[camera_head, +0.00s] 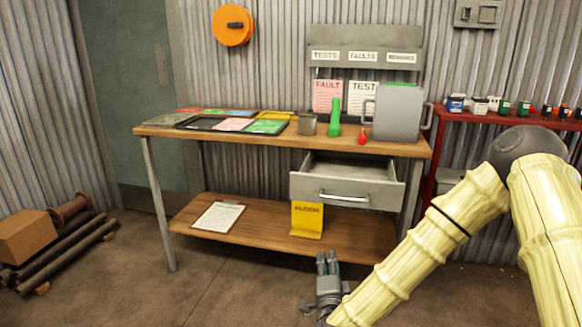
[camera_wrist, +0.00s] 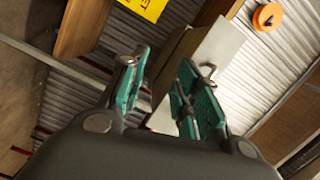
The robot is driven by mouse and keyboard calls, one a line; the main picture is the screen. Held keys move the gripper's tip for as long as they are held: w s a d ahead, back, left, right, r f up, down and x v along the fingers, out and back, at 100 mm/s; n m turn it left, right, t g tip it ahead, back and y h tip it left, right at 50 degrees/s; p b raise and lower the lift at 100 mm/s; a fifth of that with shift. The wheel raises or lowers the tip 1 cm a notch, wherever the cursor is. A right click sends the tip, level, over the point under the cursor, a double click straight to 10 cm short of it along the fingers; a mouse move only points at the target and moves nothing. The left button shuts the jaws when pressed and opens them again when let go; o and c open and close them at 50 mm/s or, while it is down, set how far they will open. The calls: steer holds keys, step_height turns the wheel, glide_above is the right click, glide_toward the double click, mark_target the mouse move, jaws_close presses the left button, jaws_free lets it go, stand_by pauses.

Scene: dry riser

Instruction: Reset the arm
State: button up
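My gripper (camera_head: 327,260) is low in front of the workbench in the head view, near the floor, with its fingers pointing up. In the wrist view its two teal-padded fingers (camera_wrist: 164,65) stand apart with nothing held between them. My pale yellow arm (camera_head: 428,250) comes down from the right side of the head view to the gripper. The open grey drawer (camera_head: 347,187) hangs under the bench top, above the gripper in the picture.
The wooden workbench (camera_head: 175,134) carries cards, a green bottle (camera_head: 334,118) and a grey container (camera_head: 398,115). Its lower shelf (camera_head: 265,228) holds a clipboard and a yellow FLOOR sign (camera_head: 307,220). A red rack (camera_head: 447,116) stands right. Open floor (camera_head: 200,285) lies in front.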

steer(key=s+f+n+g+y, duration=0.2)
steer(key=s+f+n+g, duration=0.25)
steer(key=s+f, duration=0.6)
steer(key=s+f+n+g+y, duration=0.2)
steer(key=s+f+n+g, duration=0.4)
steer(key=f, duration=0.8)
steer(key=s+d+f+n+g+h, duration=0.1)
steer(key=s+d+f+n+g, duration=0.3)
steer(key=s, duration=0.9)
steer(key=s+d+f+n+g+h, duration=0.1)
steer(key=s+d+f+g, duration=0.35)
steer(key=s, duration=0.85)
step_height(320, 180, up, 24)
steer(key=t+p, duration=0.1)
steer(key=p, duration=2.4)
steer(key=shift+d+p, duration=0.35)
steer(key=shift+d, duration=0.1)
